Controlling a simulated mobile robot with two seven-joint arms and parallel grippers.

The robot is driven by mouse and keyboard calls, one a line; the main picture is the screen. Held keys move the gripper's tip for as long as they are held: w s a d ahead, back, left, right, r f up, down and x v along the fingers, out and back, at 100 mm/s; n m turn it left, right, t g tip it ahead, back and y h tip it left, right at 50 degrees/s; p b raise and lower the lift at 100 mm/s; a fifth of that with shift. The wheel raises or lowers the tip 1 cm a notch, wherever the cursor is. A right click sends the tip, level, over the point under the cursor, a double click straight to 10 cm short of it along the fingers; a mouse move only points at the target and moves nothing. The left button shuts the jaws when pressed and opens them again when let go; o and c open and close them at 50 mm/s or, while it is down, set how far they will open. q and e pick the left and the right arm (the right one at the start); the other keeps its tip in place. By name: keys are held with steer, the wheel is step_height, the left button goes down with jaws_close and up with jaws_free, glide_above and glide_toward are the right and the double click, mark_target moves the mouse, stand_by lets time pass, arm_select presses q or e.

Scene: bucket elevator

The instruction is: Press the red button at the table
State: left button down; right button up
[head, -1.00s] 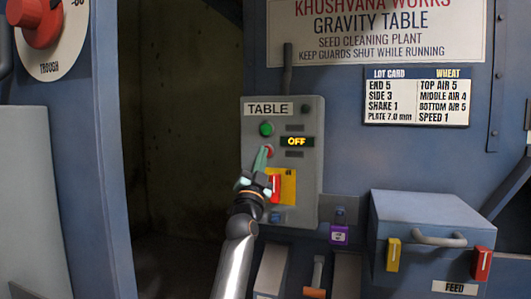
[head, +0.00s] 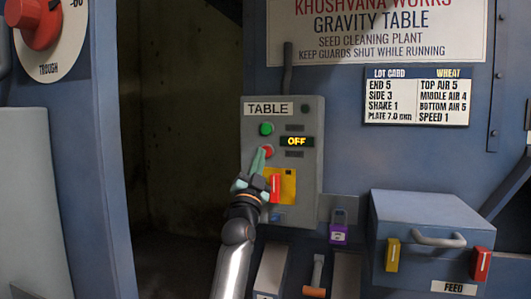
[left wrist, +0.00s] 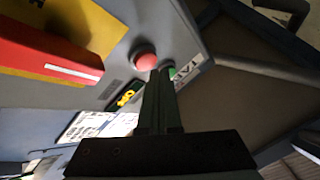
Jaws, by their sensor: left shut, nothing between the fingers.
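The grey control panel (head: 311,186) is labelled TABLE, and its small display (head: 297,141) reads OFF. The round red button (head: 267,151) sits below a green button (head: 266,129). In the left wrist view the red button (left wrist: 146,57) is just left of the fingertips, and the green button (left wrist: 172,72) is partly hidden behind them. My left gripper (head: 258,160) is shut and empty, with its tips close beside the red button. I cannot tell whether they touch it. My right gripper is in neither view now.
A yellow plate with a red switch handle (head: 275,188) is just below the red button, close to my gripper; the handle also shows large in the left wrist view (left wrist: 50,62). A purple padlock (head: 338,233) hangs right of the panel. A blue feed box (head: 430,225) stands farther right.

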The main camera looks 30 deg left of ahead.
arm_select(q)
steer(key=s, duration=0.2)
steer(key=s+d+p, duration=0.1)
steer(key=s, duration=0.1)
steer(key=shift+s+d, duration=0.1)
steer(key=shift+s, duration=0.3)
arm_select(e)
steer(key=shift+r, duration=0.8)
